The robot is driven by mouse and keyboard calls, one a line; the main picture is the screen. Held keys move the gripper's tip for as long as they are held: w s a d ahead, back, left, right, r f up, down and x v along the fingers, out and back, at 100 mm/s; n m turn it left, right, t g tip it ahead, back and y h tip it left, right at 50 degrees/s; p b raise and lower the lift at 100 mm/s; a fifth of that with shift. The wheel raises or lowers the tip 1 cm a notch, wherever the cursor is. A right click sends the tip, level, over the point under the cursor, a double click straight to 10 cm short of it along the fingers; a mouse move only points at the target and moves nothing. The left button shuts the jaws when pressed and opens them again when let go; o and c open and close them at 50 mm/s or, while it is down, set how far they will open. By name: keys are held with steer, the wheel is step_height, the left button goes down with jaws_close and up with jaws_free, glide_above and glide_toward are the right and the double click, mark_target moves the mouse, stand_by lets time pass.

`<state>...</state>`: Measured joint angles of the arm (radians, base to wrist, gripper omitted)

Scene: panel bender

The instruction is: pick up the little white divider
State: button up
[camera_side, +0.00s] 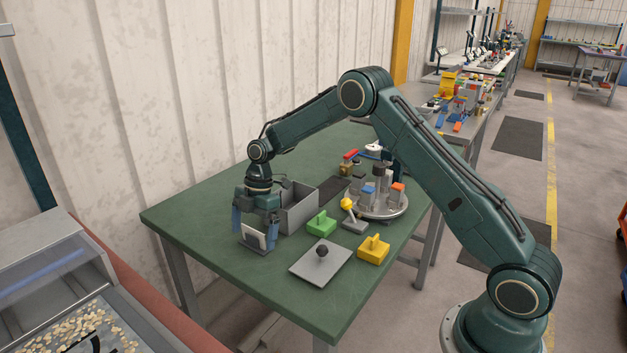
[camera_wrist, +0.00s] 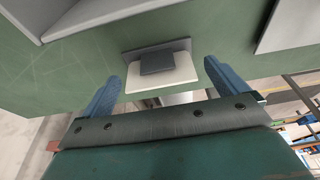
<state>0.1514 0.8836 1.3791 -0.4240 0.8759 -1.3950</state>
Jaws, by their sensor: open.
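The little white divider (camera_wrist: 163,77) shows in the wrist view as a pale plate with a dark grey block against it, ahead of and between the fingers. In the side view the white divider (camera_side: 254,238) stands on the green table near its left front edge, partly covered by a finger. My gripper (camera_wrist: 163,82) is open, with its two blue fingers on either side of the divider. In the side view my gripper (camera_side: 254,230) points down over it. Whether a finger touches the divider I cannot tell.
A grey open box (camera_side: 300,208) stands close beside my gripper. A green block (camera_side: 321,225), a yellow block (camera_side: 373,251) and a grey plate with a dark knob (camera_side: 312,268) lie to the right. A round tray (camera_side: 392,211) holds several parts. The table's front left is bare.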

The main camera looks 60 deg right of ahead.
steer(key=shift+f, duration=0.15)
stand_by(0.3)
steer(key=c, duration=1)
step_height(320, 180, up, 10)
stand_by(0.7)
steer(key=d, duration=1)
steer(key=d+f, duration=0.1)
steer(key=d, duration=0.4)
